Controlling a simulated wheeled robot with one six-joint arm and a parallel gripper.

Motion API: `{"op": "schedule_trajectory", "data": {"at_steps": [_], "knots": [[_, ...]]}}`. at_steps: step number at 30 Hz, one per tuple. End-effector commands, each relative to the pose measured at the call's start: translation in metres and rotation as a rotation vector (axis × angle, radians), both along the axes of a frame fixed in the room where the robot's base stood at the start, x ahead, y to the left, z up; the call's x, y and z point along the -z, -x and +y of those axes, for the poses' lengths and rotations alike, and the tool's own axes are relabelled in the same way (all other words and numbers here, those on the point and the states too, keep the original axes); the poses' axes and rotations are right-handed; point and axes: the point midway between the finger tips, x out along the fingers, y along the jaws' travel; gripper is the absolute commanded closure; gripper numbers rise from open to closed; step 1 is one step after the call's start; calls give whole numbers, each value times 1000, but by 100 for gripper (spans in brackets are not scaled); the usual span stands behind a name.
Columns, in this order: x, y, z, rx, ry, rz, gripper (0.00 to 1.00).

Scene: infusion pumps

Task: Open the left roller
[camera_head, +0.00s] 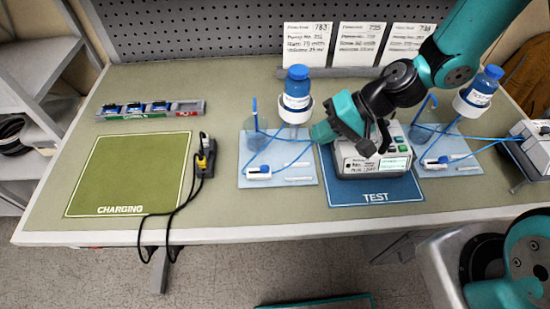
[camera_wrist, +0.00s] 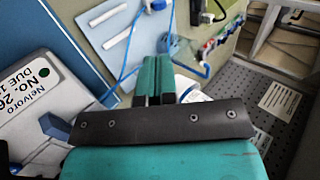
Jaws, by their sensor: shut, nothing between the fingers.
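The left roller (camera_head: 258,171), a small white clamp with a blue wheel, lies on the left light-blue mat (camera_head: 305,172), with blue tubing attached. In the wrist view, what seems to be this roller (camera_wrist: 155,6) shows at the top edge, past my fingers. My gripper (camera_head: 318,131) is up and right of it, near the mat's right edge and beside the pump, apart from the roller. In the wrist view my gripper (camera_wrist: 154,62) has its teal fingers together, with nothing seen between them. The wheel's setting is too small to tell.
The pump (camera_head: 372,166) sits on the blue TEST mat (camera_head: 340,195). A second roller (camera_head: 437,163) lies on the right mat. The green CHARGING area (camera_head: 130,173) is clear.

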Motion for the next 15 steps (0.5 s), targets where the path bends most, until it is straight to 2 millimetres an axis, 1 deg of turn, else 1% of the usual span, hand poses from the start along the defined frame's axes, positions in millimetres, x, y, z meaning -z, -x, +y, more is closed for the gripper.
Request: {"op": "schedule_trajectory", "data": {"at_steps": [8, 11, 15], "knots": [[2, 0, 3, -4, 1, 1, 100], [8, 1, 10, -6, 1, 3, 100], [25, 1, 28, -8, 2, 5, 100]]}}
